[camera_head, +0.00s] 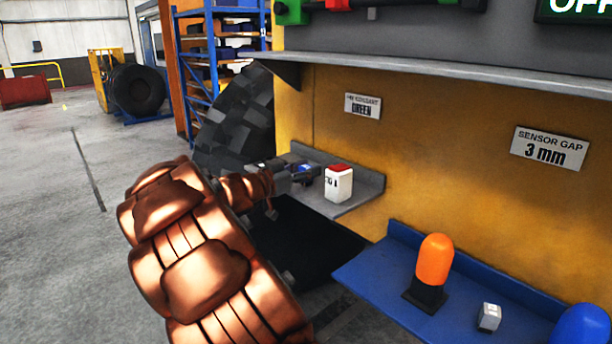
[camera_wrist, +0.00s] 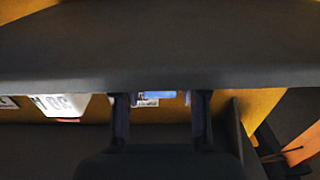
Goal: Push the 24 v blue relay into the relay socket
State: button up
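The blue relay (camera_head: 304,167) shows as a small blue patch at my gripper on the grey shelf in the head view. In the wrist view, a blue face (camera_wrist: 158,94) with a white label lies between my fingers, partly cut off by a dark slab. My gripper (camera_wrist: 160,108) has its fingers apart, with gaps visible on both sides of the blue face. In the head view my gripper (camera_head: 300,174) is at the shelf, left of a white red-topped block. I cannot make out the relay socket; the gripper may hide it.
The white red-topped block (camera_head: 338,184) stands close beside my gripper on the grey shelf (camera_head: 368,188). A blue shelf (camera_head: 372,275) lower right holds an orange lamp (camera_head: 434,262) and a small grey block (camera_head: 489,317). A grey ledge (camera_head: 440,72) runs above along the yellow wall.

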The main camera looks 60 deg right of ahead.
grip_shut()
